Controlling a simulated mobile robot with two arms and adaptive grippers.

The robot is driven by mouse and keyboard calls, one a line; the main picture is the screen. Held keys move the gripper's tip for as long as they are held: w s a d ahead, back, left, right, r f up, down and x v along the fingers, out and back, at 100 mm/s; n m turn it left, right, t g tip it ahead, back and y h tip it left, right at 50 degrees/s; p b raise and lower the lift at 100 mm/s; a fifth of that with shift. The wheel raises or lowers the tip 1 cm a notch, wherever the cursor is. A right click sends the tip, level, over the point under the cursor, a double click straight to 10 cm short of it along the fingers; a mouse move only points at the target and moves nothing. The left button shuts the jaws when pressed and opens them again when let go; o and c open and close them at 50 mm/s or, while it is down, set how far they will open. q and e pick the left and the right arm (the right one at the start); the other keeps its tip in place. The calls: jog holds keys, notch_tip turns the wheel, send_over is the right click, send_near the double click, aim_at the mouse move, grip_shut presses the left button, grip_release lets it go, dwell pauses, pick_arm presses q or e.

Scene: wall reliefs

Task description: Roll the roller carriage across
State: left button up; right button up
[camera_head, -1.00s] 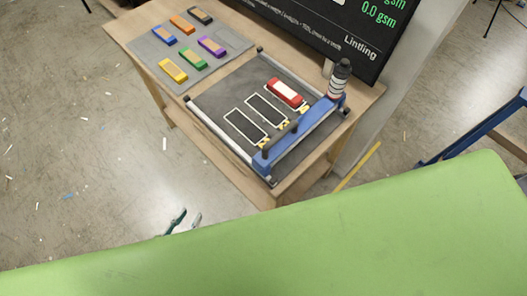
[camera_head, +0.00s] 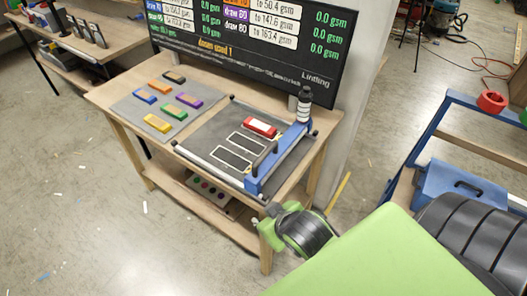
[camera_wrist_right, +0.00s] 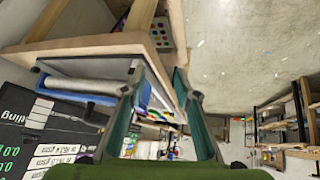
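The roller carriage (camera_head: 275,165) is a blue bar lying across the right end of a grey bed (camera_head: 205,140) on a wooden table. A dark upright post with white bands (camera_head: 304,105) stands at its far end and a black grip (camera_head: 265,156) sits near its front. A red block with a white top (camera_head: 260,127) lies on the bed, left of the carriage. In the right wrist view my right gripper (camera_wrist_right: 162,75) has its two teal fingers apart and appears empty, near the table. In the head view its fingertips are not clear. My left gripper is not in view.
A grey mat (camera_head: 128,103) with several coloured blocks lies left of the bed. Two white-outlined empty slots (camera_head: 235,150) are on the bed. A dark screen (camera_head: 250,40) stands behind the table. Open floor lies in front. A blue-framed stand (camera_head: 450,140) is at right.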

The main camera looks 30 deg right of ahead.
jog(key=w+a+r+n+t+y, duration=0.1)
jog(key=w+r+t, duration=0.6)
jog(key=r, duration=0.5)
jog(key=w+a+r+n+t+y, duration=0.1)
jog(key=w+r+t, duration=0.3)
jog(key=w+r, duration=0.65)
jog(key=s+a+r+n+t+y, duration=0.1)
jog(key=a+r+n+y, duration=0.4)
jog(key=r+y, duration=0.15)
jog(key=a+r+n+y, duration=0.4)
jog(key=r+y, duration=0.1)
jog(key=r, duration=0.3)
jog(key=s+a+r+n+g+y, duration=0.1)
jog(key=s+a+n+g+y, duration=0.4)
jog(key=n, duration=0.4)
jog(key=n+g+h, duration=0.1)
jog(key=g+h, duration=1.1)
jog(key=h, duration=0.5)
send_near(266, 153)
jog(key=p+x, duration=0.4)
jog(key=x, duration=0.4)
jog(key=shift+w+f, duration=0.1)
jog(key=shift+f, duration=0.15)
